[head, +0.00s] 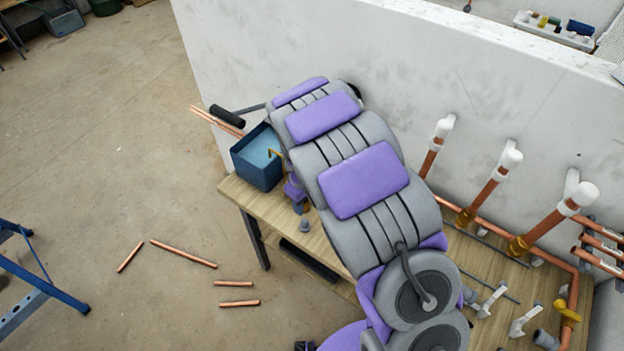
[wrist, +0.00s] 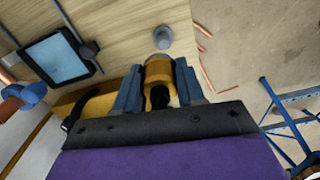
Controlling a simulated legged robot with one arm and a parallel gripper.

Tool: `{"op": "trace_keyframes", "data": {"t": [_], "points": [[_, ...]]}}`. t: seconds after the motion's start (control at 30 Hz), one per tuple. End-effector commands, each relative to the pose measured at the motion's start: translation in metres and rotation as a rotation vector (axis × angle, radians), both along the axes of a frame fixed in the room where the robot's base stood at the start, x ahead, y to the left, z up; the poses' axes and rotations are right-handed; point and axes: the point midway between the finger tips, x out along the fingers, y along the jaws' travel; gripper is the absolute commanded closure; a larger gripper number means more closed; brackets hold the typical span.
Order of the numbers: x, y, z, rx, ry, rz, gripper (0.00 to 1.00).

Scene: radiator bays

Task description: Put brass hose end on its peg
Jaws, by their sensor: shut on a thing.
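My gripper (wrist: 160,84) is shut on the brass hose end (wrist: 158,73), a short gold-coloured cylinder with a dark part at its near side. In the wrist view a round grey stub (wrist: 163,38), possibly the peg, stands on the wooden bench just beyond the brass piece. The two look close in the picture; I cannot tell whether they touch. In the head view my gripper (head: 297,194) is low over the bench's left end, partly hidden by my arm. The grey stub (head: 306,228) shows just below it there.
A blue bin (head: 256,170) with a light blue inside stands at the bench's (head: 328,262) back left corner. Copper pipes with white caps (head: 490,188) rise along the wall at right. Loose copper pieces (head: 183,254) lie on the floor. A blue stand (head: 40,285) is at far left.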

Motion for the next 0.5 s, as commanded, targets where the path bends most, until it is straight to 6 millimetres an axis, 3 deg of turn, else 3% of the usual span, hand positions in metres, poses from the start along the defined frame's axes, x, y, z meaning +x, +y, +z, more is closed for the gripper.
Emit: {"op": "trace_keyframes", "data": {"t": [0.5], "points": [[-0.006, 0.003, -0.018, -0.001, 0.000, -0.028, 0.84]]}}
